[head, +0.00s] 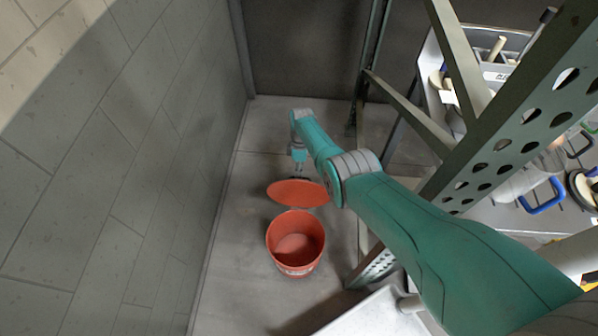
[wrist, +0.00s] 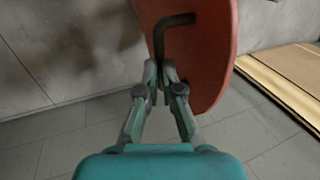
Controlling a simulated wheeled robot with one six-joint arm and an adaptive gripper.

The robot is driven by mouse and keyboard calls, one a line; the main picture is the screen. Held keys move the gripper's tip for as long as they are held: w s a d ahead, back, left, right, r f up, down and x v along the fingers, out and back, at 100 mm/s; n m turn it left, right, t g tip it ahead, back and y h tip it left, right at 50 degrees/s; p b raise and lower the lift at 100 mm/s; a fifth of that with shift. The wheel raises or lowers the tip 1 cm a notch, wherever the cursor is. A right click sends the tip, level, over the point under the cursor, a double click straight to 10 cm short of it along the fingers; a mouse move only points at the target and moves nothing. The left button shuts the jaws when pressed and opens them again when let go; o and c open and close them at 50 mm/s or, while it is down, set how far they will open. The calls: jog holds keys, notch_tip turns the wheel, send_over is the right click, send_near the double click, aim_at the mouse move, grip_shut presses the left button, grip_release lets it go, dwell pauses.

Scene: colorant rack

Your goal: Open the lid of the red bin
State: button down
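The red bin (head: 295,258) stands on the floor in the head view, and its top is uncovered so its inside shows. Its round red lid (head: 297,193) is off the bin, just beyond its rim in the picture. In the wrist view the lid (wrist: 210,50) is seen side-on, with a dark bent handle (wrist: 175,19) on its face. My gripper (wrist: 160,72) is shut on the lower end of this handle. In the head view my gripper (head: 298,171) is partly hidden behind the lid's far edge.
A block wall (head: 120,170) runs along the left. A green perforated metal rack (head: 500,130) with shelves of tools stands on the right, close to my arm. Bare floor (head: 235,270) lies around the bin. Tan boards (wrist: 285,85) show at the right in the wrist view.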

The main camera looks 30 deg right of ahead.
jog(key=shift+s+a+f, duration=0.65)
jog(key=shift+s+f, duration=0.2)
jog(key=shift+f, duration=0.05)
jog(key=c, duration=1.2)
grip_release()
jog(key=shift+w+a+f, duration=0.1)
jog(key=shift+w, duration=0.1)
jog(key=shift+d, duration=0.2)
jog(key=shift+w+r, duration=0.1)
jog(key=shift+r, duration=0.15)
jog(key=shift+w+d+r, duration=0.2)
jog(key=shift+r, duration=0.3)
jog(key=v, duration=1)
jog(key=shift+w+r, duration=0.15)
jog(key=shift+r, duration=0.15)
